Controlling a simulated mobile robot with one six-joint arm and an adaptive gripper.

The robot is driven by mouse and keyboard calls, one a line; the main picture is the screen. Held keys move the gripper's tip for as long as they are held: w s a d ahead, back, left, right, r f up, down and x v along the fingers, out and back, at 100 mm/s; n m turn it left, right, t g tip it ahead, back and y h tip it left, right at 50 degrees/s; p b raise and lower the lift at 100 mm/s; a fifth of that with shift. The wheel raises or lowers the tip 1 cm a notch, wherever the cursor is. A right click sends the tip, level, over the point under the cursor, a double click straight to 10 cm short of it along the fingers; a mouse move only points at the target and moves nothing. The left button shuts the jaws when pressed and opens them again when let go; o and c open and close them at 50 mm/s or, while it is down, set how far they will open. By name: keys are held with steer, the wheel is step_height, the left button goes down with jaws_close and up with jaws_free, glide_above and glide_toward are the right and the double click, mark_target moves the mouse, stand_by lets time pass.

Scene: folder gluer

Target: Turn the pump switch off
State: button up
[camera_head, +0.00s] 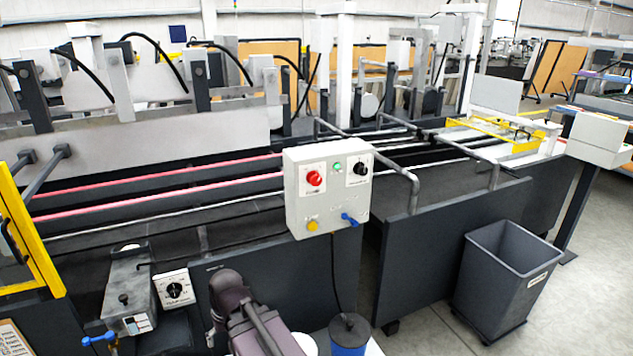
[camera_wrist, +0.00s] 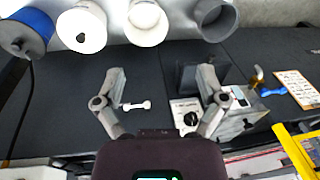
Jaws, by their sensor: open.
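The likely pump switch (camera_head: 174,289) is a black rotary knob on a small white plate in the head view, low at the left on the machine's dark side. Its lettering and the knob's setting are too small to read surely. In the wrist view the black knob (camera_wrist: 190,119) shows on its white plate, right of centre, close to the right finger. My gripper (camera_wrist: 162,72) is open, with nothing between its fingers. The knob lies nearer the right finger than the middle of the gap, and I see no contact. In the head view my arm shows, but the fingers are not clear.
A grey metal unit (camera_head: 128,290) stands left of the knob, with a blue-handled valve (camera_head: 99,340) below. A control box (camera_head: 326,187) with a red button is above right. A yellow frame (camera_head: 30,235) is at far left. Several round containers (camera_wrist: 82,27) line the wrist view's top.

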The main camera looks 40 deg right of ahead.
steer(key=w+d+r+m+t+y+p, duration=0.1)
steer(key=w+d+r+m+t+y, duration=0.2)
steer(key=w+d+r+m+t, duration=0.3)
steer(key=m+t+h+p, duration=0.3)
steer(key=m+t+h, duration=0.65)
steer(key=m, duration=1.75)
glide_toward(317, 182)
steer(key=s, duration=0.3)
steer(key=shift+s+f+t+y, duration=0.1)
steer(key=shift+f+t+y, duration=0.15)
steer(key=shift+t+y, duration=0.1)
steer(key=x, duration=1.3)
steer(key=shift+w, duration=0.45)
steer(key=c, duration=1.1)
